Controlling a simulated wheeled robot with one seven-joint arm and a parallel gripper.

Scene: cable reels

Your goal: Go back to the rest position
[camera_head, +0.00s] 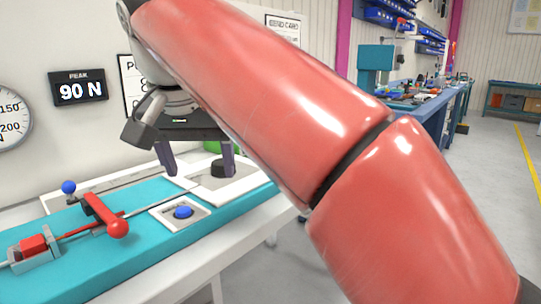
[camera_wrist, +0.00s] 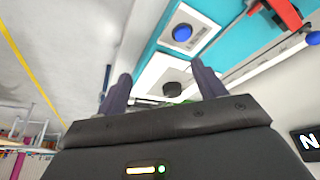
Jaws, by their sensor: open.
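My gripper (camera_head: 200,160) hangs open and empty above the back right end of the teal bench. Its two dark fingers also show spread apart in the wrist view (camera_wrist: 160,90). In the head view a black round knob (camera_head: 219,169) on a white plate (camera_head: 241,186) is seen close to the right finger.
The teal bench (camera_head: 150,251) carries a blue button (camera_head: 183,212), a red lever (camera_head: 104,214), a blue ball knob (camera_head: 68,186) and a red clamp block (camera_head: 33,245). A display (camera_head: 79,87) on the wall reads 90 N. Open floor (camera_head: 495,200) lies at the right.

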